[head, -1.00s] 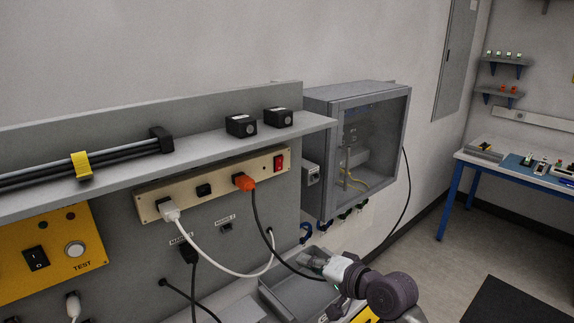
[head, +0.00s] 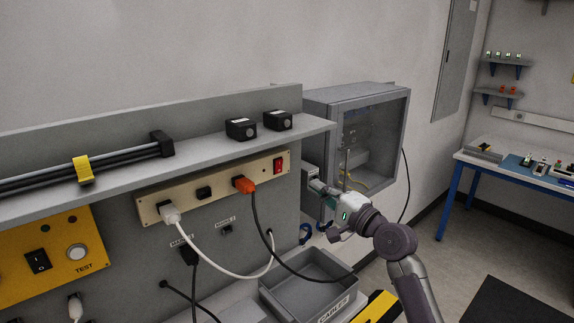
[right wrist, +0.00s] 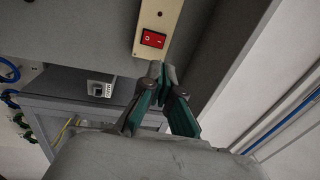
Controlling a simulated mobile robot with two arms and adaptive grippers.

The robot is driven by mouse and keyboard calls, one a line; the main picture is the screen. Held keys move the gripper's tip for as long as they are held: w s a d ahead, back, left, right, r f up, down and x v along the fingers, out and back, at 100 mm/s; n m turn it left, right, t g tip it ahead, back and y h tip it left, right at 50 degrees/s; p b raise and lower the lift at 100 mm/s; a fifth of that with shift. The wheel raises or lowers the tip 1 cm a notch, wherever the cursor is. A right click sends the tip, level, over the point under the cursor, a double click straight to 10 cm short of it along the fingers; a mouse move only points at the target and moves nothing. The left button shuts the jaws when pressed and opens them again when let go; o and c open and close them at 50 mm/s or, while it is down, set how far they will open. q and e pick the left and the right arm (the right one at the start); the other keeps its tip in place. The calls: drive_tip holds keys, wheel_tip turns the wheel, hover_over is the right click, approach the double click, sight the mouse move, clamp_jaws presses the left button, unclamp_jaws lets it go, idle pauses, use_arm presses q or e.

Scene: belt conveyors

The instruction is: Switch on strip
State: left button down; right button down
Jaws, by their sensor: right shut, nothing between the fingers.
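The cream power strip (head: 215,187) is fixed on the grey panel below the shelf. A white plug (head: 169,212) and an orange plug (head: 244,185) sit in it. Its red rocker switch (head: 278,164) is at the right end, and I cannot tell its position. In the right wrist view the red switch (right wrist: 153,40) shows white marks, just past my fingertips. My right gripper (head: 314,184) is shut and empty, right of and slightly below the switch. In the right wrist view its fingertips (right wrist: 163,70) are close together near the strip's end, with no clear contact. My left gripper is not in view.
The grey cabinet (head: 355,97) with a glass door stands right behind my right gripper. The shelf (head: 210,147) with two black boxes juts out above the strip. White and black cables hang in front of the panel. A grey tray (head: 312,290) lies below.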

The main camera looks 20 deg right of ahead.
sight(280, 162)
drive_tip(key=p+x, duration=0.3)
drive_tip(key=x, duration=0.7)
drive_tip(key=shift+w+r, duration=0.15)
drive_tip(key=shift+w+a, duration=0.25)
drive_tip(key=shift+w, duration=0.45)
